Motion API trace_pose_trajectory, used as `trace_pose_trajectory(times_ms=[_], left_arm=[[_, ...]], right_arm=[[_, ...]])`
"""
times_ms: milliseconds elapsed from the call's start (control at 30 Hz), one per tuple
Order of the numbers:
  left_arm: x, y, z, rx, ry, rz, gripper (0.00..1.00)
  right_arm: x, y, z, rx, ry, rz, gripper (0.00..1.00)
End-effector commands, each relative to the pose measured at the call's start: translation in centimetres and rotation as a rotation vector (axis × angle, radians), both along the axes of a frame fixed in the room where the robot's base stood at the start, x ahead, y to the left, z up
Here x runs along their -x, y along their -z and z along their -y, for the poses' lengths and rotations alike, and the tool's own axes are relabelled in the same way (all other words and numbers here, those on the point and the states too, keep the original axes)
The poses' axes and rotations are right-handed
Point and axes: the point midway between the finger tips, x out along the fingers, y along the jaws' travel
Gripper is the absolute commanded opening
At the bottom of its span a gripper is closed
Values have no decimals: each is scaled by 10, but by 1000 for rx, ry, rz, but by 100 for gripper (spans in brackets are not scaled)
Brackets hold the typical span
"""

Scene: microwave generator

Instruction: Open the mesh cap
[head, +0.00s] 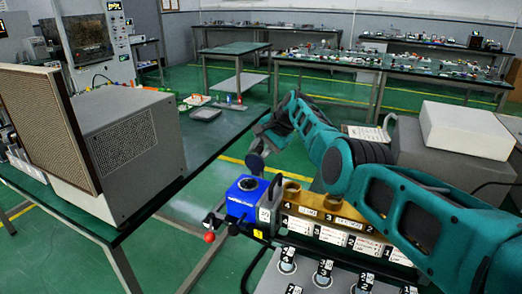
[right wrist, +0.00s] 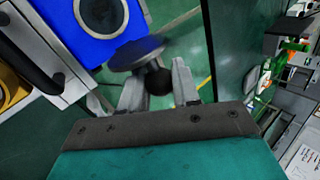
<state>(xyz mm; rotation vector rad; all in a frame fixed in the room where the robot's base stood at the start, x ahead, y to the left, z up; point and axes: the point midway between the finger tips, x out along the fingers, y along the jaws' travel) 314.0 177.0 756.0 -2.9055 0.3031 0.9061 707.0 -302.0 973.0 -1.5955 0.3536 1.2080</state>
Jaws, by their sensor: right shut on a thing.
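My right gripper (head: 258,148) is at the middle of the head view, above and behind a blue box. In the right wrist view the right gripper (right wrist: 158,85) is shut on the dark ball knob of a round grey cap (right wrist: 136,53), which looks like the mesh cap. The cap (head: 255,163) also shows in the head view, tilted and apart from the blue box (head: 240,202). The blue box (right wrist: 72,20) has a round dark opening with a pale ring on top in the right wrist view. My left gripper is not in view.
A brass-coloured block with round holes (head: 310,203) stands right of the blue box. A grey machine with a large brown mesh panel (head: 40,120) sits on the left table (head: 150,207). Green floor (head: 190,240) lies between. A white box (head: 468,130) is at right.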

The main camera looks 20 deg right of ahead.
Motion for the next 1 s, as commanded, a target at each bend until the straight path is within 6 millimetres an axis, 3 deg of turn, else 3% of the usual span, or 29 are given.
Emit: trace_pose_trajectory(times_ms=[267, 300, 500, 1000], left_arm=[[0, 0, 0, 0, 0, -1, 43], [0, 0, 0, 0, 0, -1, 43], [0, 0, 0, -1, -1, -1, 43], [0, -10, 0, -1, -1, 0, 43]], right_arm=[[1, 2, 0, 0, 0, -4, 0], [1, 2, 0, 0, 0, -4, 34], [0, 1, 0, 0, 0, -2, 53], [4, -11, 4, 0, 1, 0, 54]])
